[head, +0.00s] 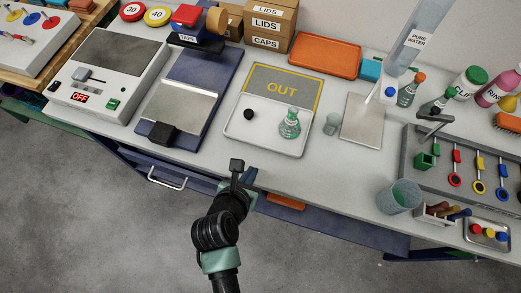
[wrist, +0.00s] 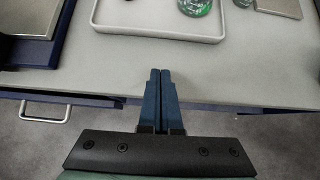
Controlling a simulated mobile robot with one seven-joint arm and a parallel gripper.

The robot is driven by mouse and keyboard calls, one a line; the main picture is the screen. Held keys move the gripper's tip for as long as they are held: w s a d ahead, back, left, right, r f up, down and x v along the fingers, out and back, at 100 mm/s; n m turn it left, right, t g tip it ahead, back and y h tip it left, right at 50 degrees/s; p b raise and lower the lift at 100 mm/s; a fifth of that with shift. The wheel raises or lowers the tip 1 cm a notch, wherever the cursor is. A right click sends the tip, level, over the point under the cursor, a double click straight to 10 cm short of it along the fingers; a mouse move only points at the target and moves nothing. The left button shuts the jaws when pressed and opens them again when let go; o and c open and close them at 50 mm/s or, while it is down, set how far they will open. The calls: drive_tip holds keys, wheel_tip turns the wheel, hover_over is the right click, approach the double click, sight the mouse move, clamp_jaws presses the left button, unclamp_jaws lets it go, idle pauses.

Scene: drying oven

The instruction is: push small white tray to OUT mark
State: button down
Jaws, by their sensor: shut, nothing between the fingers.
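The small white tray (head: 265,143) lies on the bench just in front of the OUT mark (head: 292,82), a grey mat with a yellow border. The tray's far edge meets or overlaps the mat's near part. A flask with green liquid (head: 289,124) and a black stopper (head: 249,114) are in the tray. My gripper (head: 243,178) is shut and empty at the bench's front edge, apart from the tray. In the wrist view the shut fingers (wrist: 160,75) point toward the tray's near rim (wrist: 160,36), with a gap of bare bench between.
A small glass beaker (head: 332,124) and a metal plate (head: 362,117) stand right of the tray. A blue-based device with a metal plate (head: 184,104) is at its left. An orange tray (head: 325,54) and boxes (head: 267,22) are behind the mat.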

sight(263, 149)
drive_tip(key=x, duration=0.3)
drive_tip(key=shift+w+f, duration=0.15)
drive_tip(key=shift+w, duration=0.1)
drive_tip(key=shift+w+d, duration=0.2)
drive_tip(key=shift+w, duration=0.4)
drive_tip(key=shift+w+d, duration=0.2)
drive_tip(key=shift+w, duration=0.4)
drive_tip(key=shift+w+d, duration=0.3)
drive_tip(key=shift+w, duration=0.45)
